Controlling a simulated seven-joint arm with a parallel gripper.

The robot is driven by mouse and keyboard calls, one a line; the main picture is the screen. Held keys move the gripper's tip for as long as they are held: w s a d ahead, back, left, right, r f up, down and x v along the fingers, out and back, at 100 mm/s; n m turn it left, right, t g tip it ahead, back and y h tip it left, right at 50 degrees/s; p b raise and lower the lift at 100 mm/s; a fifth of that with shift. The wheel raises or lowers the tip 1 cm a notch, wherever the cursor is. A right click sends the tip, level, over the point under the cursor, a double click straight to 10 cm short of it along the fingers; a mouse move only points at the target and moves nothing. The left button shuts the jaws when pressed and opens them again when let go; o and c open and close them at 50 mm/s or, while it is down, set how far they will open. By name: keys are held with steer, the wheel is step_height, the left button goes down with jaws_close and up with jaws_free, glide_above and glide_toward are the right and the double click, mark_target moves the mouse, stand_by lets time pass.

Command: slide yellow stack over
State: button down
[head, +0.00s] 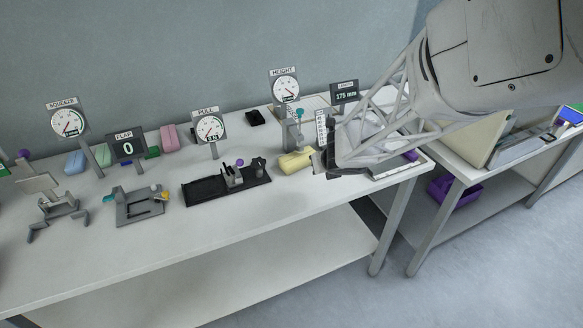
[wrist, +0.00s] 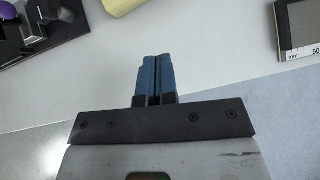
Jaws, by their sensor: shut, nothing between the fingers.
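The yellow stack (head: 295,161) is a pale yellow block lying on the white table, right of the black pull fixture. In the wrist view its edge (wrist: 121,4) shows at the top, left of centre, and most of it is out of frame. My gripper (head: 318,160) is at the right end of the stack in the head view; I cannot tell there whether it touches. In the wrist view my gripper (wrist: 154,60) has its blue fingers shut together with nothing between them, and a gap of bare table shows between their tips and the yellow edge.
The black pull fixture (head: 205,192) with a purple knob stands left of the stack. A grey height gauge (head: 292,134) stands behind it. A ruler-edged plate (wrist: 300,30) lies to the right. The table's front edge (wrist: 40,128) runs under my gripper. Bare table (head: 240,225) lies in front.

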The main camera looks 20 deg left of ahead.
mark_target(287, 166)
steer(key=s+a+m+t+h, duration=0.2)
steer(key=s+a+m, duration=0.2)
steer(key=s+a, duration=0.4)
steer(key=shift+s+a+r+h, duration=0.3)
steer(key=shift+s+h, duration=0.1)
steer(key=shift+s, duration=0.5)
steer(key=shift+f, duration=0.1)
steer(key=x, duration=1)
steer(key=shift+w, duration=0.1)
steer(key=shift+w+a, duration=0.25)
steer(key=shift+w, duration=0.7)
steer(key=shift+w+a, duration=0.25)
steer(key=shift+w, duration=0.65)
steer(key=shift+w, duration=0.1)
steer(key=shift+w+a, duration=0.3)
steer(key=shift+w, duration=0.65)
steer(key=shift+s, duration=0.1)
